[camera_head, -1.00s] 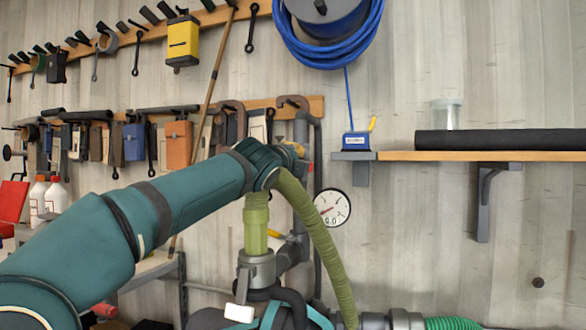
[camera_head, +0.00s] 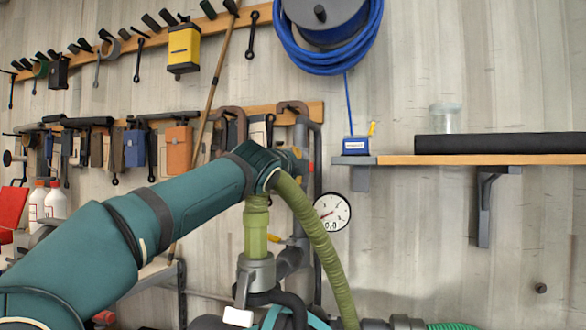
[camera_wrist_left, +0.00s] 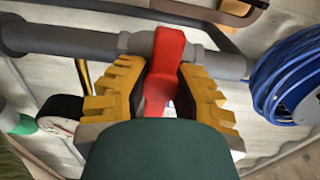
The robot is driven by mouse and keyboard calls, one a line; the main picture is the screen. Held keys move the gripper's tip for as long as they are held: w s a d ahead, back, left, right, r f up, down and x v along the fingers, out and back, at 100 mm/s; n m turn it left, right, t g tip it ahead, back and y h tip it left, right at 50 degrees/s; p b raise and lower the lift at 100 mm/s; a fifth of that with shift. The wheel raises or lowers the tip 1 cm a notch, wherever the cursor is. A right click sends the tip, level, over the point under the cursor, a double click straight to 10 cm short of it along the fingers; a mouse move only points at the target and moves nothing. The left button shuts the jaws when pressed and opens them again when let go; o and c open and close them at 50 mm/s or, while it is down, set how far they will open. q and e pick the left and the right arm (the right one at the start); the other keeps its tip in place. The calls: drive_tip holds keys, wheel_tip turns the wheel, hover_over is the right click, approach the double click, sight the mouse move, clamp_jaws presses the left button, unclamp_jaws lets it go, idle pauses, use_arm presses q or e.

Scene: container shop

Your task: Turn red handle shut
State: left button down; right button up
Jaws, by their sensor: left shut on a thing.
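The red handle (camera_wrist_left: 165,62) sits on a grey pipe (camera_wrist_left: 85,42) in the left wrist view. Its lower part lies between the two yellow, ridged fingers of my left gripper (camera_wrist_left: 158,76), which is shut on it. The handle's bar points from the pipe down toward the palm. In the head view my left arm reaches in from the left, and its gripper (camera_head: 295,161) is at the upright grey pipe (camera_head: 301,135). There the wrist hides most of the fingers and the handle. My right gripper is in neither view.
A round gauge (camera_head: 332,212) hangs just right of the gripper. A green hose (camera_head: 318,235) curves down below my wrist. A wooden shelf (camera_head: 480,160) is at right, a blue hose reel (camera_head: 325,60) above, and a tool rack (camera_head: 262,110) behind.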

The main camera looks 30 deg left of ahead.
use_arm(q)
drive_tip(key=c, duration=0.8)
unclamp_jaws()
drive_tip(key=v, duration=1.2)
drive_tip(key=shift+a, duration=0.1)
